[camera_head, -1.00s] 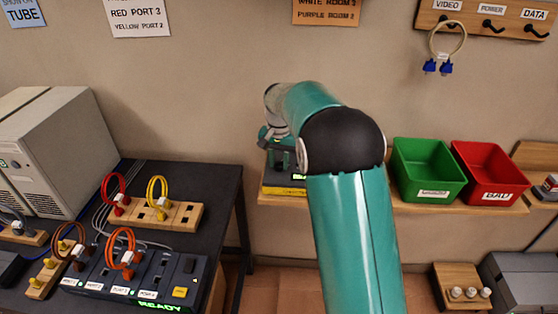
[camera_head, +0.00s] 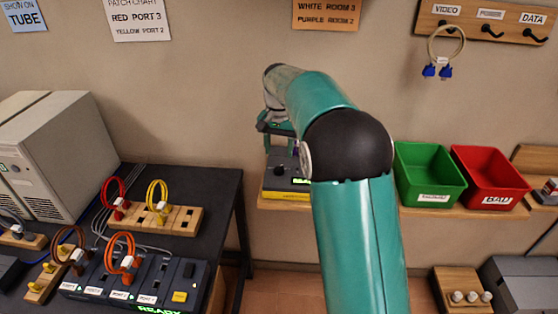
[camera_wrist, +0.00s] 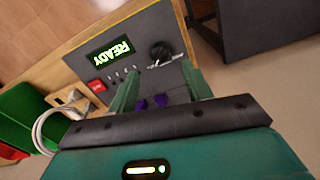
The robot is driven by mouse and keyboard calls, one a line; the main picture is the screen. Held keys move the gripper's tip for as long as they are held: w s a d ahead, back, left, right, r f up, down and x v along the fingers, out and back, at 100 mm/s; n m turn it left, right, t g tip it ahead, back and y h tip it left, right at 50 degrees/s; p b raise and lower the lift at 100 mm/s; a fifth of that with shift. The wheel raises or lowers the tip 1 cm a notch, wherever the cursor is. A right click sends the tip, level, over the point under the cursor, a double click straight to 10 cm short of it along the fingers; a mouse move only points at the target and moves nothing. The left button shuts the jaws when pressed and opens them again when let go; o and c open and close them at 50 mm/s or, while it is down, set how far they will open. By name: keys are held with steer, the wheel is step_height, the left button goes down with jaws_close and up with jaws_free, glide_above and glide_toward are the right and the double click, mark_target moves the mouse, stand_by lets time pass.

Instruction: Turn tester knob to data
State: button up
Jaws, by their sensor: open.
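The tester (camera_head: 287,191), a grey box with a yellow base, sits on the wall shelf, partly behind my arm. In the wrist view its grey panel (camera_wrist: 150,30) carries a lit green READY display (camera_wrist: 110,50), a red button (camera_wrist: 97,86) and small marks or sockets. The round black knob (camera_wrist: 160,51) is on this panel; its label is unreadable. My gripper (camera_wrist: 160,72) is open, its two teal fingers apart, with the knob appearing just beyond and between the tips. Contact cannot be told. My gripper (camera_head: 277,130) shows above the tester in the head view.
Purple plugs (camera_wrist: 152,102) show between the finger bases. A green bin (camera_head: 428,175) and a red bin (camera_head: 490,178) stand right of the tester. A dark table (camera_head: 190,180) with patch cables is at left. A blue-ended cable (camera_head: 445,50) hangs from the wall rack.

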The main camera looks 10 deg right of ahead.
mark_target(279, 167)
step_height(279, 167, up, 8)
steer(key=shift+f, duration=0.25)
steer(key=s+r+n+t, duration=0.2)
steer(key=s+r, duration=0.1)
steer(key=s, duration=0.7)
steer(key=s+r+n+t, duration=0.1)
steer(key=s+r, duration=0.2)
steer(key=s, duration=0.6)
steer(key=s+f+n+t, duration=0.1)
steer(key=s+f, duration=0.2)
steer(key=s, duration=0.5)
steer(key=s+f+n+t, duration=0.1)
steer(key=s+f, duration=0.3)
steer(key=s, duration=0.5)
steer(key=shift+a+f+n+t, duration=0.2)
steer(key=shift+a+n+t, duration=0.1)
steer(key=shift+a+n, duration=0.15)
